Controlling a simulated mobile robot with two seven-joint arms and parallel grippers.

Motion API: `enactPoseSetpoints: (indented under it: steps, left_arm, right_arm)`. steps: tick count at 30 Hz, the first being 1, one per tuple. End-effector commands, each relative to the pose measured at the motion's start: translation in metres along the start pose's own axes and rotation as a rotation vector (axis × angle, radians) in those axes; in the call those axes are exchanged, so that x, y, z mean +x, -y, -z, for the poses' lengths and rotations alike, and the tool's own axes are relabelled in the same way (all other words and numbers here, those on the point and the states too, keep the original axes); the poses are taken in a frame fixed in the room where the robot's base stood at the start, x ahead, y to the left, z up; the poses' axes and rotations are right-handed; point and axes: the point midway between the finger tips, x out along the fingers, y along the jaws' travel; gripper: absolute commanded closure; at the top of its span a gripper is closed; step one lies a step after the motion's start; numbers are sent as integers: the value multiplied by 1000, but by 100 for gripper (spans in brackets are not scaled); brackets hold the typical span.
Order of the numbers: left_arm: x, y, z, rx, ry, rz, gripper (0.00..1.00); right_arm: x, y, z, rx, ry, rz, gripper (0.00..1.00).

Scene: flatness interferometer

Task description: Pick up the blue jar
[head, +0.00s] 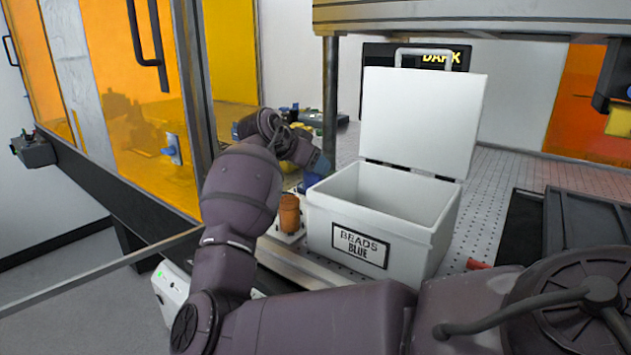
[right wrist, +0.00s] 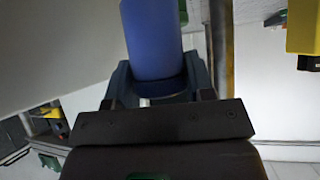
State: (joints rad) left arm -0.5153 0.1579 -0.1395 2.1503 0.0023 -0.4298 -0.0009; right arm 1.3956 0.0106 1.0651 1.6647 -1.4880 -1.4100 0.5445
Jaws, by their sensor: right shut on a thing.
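The blue jar (right wrist: 153,40) fills the upper middle of the right wrist view, standing out between the dark fingers of my right gripper (right wrist: 160,88). The fingers are shut on its near end. In the head view my right arm reaches across to the left, and its gripper (head: 318,163) is beside the left rim of the white box. A bit of blue (head: 311,181) shows just under it, mostly hidden; I cannot tell for sure that it is the jar. My left gripper is not in view.
A white box (head: 330,215) labelled "BEADS BLUE" stands with its lid (head: 422,115) open. An orange-brown jar (head: 289,214) stands to its left. A dark tray (head: 580,225) lies at the right. A post (head: 331,100) rises behind the box. Orange panels (head: 120,80) stand at the left.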

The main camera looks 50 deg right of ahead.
Motion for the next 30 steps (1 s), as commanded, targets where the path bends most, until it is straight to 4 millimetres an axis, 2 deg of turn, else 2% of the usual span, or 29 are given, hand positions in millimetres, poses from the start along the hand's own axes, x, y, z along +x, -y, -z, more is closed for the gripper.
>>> enactPoseSetpoints:
  steps: [1, 3, 12, 19, 30]
  left_arm:
    - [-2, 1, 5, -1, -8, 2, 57]
    - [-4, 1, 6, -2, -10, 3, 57]
    - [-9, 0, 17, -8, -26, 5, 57]
    - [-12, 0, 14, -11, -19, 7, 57]
    - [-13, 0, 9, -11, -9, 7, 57]
  right_arm:
    - [-12, -1, 17, 9, 0, 6, 76]
    - [-24, -1, 33, 9, -1, 6, 76]
    - [-63, -1, 84, 5, 0, 3, 76]
    - [-78, -1, 104, 3, 0, 0, 76]
    - [-82, 0, 107, -1, 0, -1, 76]
